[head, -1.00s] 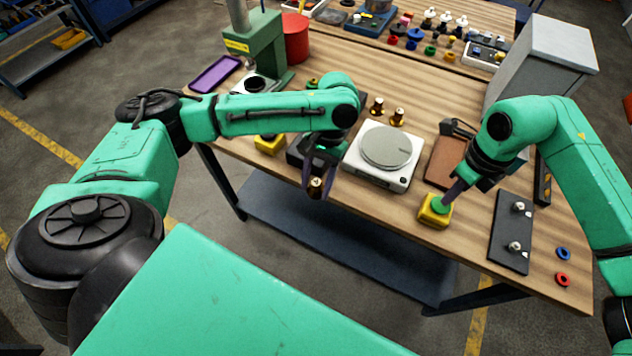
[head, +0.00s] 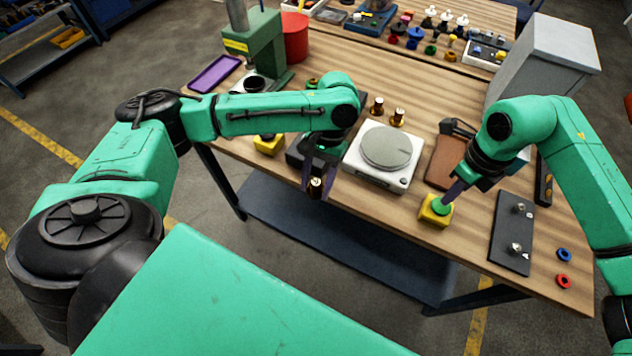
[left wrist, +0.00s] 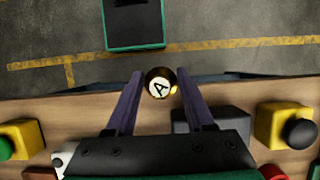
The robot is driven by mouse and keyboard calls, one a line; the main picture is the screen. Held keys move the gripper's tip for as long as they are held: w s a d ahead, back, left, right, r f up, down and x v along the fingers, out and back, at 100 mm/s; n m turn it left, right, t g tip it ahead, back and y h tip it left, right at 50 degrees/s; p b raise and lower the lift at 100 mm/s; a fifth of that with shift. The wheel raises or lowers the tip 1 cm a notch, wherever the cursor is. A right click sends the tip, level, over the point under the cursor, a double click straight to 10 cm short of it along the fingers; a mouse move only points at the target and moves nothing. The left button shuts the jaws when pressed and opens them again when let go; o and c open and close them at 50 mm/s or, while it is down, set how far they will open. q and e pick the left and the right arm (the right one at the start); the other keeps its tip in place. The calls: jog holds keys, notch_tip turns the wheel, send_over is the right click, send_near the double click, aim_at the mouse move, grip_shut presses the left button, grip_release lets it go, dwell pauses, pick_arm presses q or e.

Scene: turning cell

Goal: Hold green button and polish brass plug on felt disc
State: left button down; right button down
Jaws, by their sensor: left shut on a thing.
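My left gripper (head: 316,192) is shut on a brass plug (head: 316,184) and holds it in front of the table's near edge. The grey felt disc (head: 386,147) lies on a white polishing unit (head: 378,175), right of the left gripper and apart from the plug. The green button (head: 441,206) is on a yellow box (head: 434,217) near the front edge. My right gripper (head: 450,195) looks shut, its fingertips on the button and partly covering it.
Two brass plugs (head: 398,117) stand behind the polishing unit. A yellow box with a black button (head: 268,144) is at left. A brown pad (head: 446,160) and a dark plate with two knobs (head: 511,232) lie at right. A green press (head: 258,45) stands back left.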

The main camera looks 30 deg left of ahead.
dwell(0.4)
pick_arm(q)
jog(key=w+d+r+n+h, duration=0.1)
jog(key=w+n, duration=0.1)
jog(key=w, duration=0.1)
jog(key=w+d+r+n+h, duration=0.1)
jog(key=w+r+n, duration=0.1)
jog(key=w+n, duration=0.1)
jog(key=w+d+r+n+t+h, duration=0.1)
jog(key=w+d+n, duration=0.1)
jog(key=w+n, duration=0.1)
jog(key=shift+w+r, duration=0.35)
jog(key=shift+w, duration=0.3)
jog(key=w+d+r+n+t, duration=0.1)
jog(key=w+n, duration=0.1)
jog(key=n, duration=0.1)
jog(key=w+d+r+n+t+h, duration=0.1)
jog(key=w+r+n, duration=0.1)
jog(key=w+n, duration=0.1)
jog(key=w+d+r+n+t, duration=0.1)
jog(key=w+n, duration=0.2)
jog(key=n, duration=0.1)
jog(key=shift+r+h, duration=0.3)
jog(key=shift+r, duration=0.05)
jog(key=shift+f, duration=2.4)
